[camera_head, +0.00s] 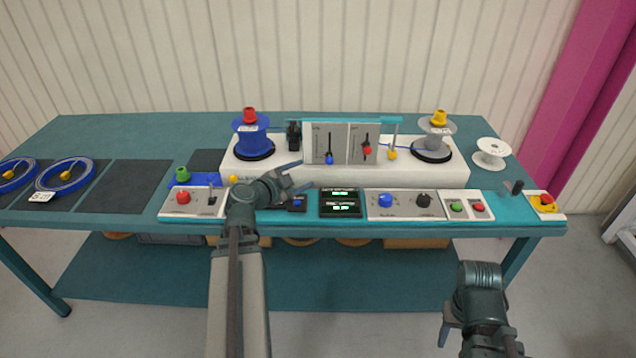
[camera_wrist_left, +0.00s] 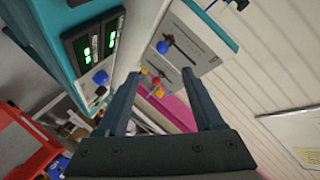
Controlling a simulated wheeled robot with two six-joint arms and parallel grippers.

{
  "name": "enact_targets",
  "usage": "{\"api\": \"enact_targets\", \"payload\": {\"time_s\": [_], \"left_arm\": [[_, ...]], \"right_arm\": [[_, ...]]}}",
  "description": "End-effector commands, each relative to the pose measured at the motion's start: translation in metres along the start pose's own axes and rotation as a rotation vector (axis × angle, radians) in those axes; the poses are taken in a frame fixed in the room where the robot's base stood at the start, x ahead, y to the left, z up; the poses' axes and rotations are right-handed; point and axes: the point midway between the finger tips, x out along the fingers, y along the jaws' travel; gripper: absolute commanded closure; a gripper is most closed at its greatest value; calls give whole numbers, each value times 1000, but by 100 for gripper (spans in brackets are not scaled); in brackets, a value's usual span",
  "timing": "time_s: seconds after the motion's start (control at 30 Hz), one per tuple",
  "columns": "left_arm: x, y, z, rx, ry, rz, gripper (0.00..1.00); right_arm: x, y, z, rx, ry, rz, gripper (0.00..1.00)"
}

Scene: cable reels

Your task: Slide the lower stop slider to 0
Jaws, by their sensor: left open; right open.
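An upright grey panel (camera_head: 348,128) at the back middle of the table carries two vertical sliders; their labels are too small to read. The left slider has a blue knob (camera_head: 329,159) low in its slot, and the right one has a red knob (camera_head: 367,150) around mid-slot. The blue knob also shows in the left wrist view (camera_wrist_left: 163,47), beyond the fingers. My left gripper (camera_head: 301,178) is open and empty, in front of and left of the panel, apart from the knobs. My right gripper (camera_head: 446,336) is open, low in front of the table.
A blue cable reel (camera_head: 251,140) and a white reel (camera_head: 437,130) flank the panel. In front are a green-lit display (camera_head: 341,203), a box with a blue dial (camera_head: 385,201), push buttons (camera_head: 467,207) and an emergency stop (camera_head: 546,202).

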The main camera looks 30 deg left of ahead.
Motion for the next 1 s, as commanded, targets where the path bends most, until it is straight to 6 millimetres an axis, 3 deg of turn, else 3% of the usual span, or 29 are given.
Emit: {"api": "enact_targets", "payload": {"time_s": [0.17, 0.33, 0.8, 1.0], "left_arm": [[-2, -6, 4, 12, -2, -20, 31], [10, -6, 5, 12, -1, -18, 31], [97, -6, 6, 12, -1, -15, 31], [123, -7, 5, 12, -1, -16, 31]], "right_arm": [[1, 0, 0, 0, 0, 0, 50], [5, 0, 0, 0, 0, 0, 50], [29, -3, -2, 0, 0, 0, 50], [36, -3, -2, -1, 0, 0, 50]]}}
